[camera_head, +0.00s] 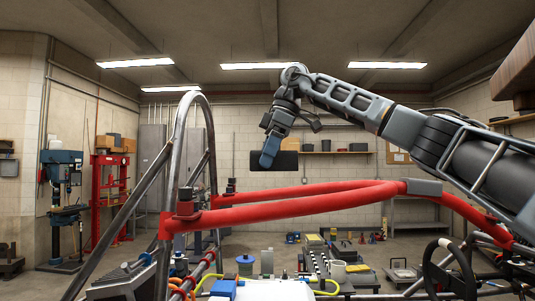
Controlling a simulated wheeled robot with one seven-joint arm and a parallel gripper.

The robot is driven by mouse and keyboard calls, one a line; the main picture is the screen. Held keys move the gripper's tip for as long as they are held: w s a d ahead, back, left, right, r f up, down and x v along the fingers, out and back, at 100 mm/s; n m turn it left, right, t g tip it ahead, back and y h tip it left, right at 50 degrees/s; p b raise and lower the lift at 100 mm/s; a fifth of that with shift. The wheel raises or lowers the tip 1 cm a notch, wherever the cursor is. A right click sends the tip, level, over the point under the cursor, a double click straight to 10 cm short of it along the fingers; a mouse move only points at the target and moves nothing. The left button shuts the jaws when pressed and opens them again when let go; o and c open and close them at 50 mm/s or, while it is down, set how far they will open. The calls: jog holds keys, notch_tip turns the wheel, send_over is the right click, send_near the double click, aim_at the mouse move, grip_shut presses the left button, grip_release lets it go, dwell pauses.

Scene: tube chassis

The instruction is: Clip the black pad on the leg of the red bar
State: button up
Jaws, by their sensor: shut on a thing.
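The black pad (288,161) is a dark rectangular block in the upper middle of the head view. My gripper (268,160) is shut on it, pointing down, and covers part of its near face. In the picture, the pad appears above the red bar (300,205), with a gap between them. The bar has two long legs that run from the left and meet at the right near a grey sleeve (424,187). The depth between the pad and the bar's legs is hard to tell.
Grey tube hoops (203,105) of the chassis rise at the left, where the bar's legs end at red clamps (185,208). A steering wheel (448,268) is at the lower right. Parts and tools lie below the bar. The air around the pad looks clear.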

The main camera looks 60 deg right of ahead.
jog(key=shift+d+m, duration=0.25)
jog(key=shift+m, duration=0.05)
jog(key=shift+f, duration=3.35)
jog(key=shift+f+b, duration=0.9)
jog(key=shift+f, duration=0.45)
jog(key=o, duration=1)
jog(key=shift+c, duration=0.2)
jog(key=shift+r, duration=0.1)
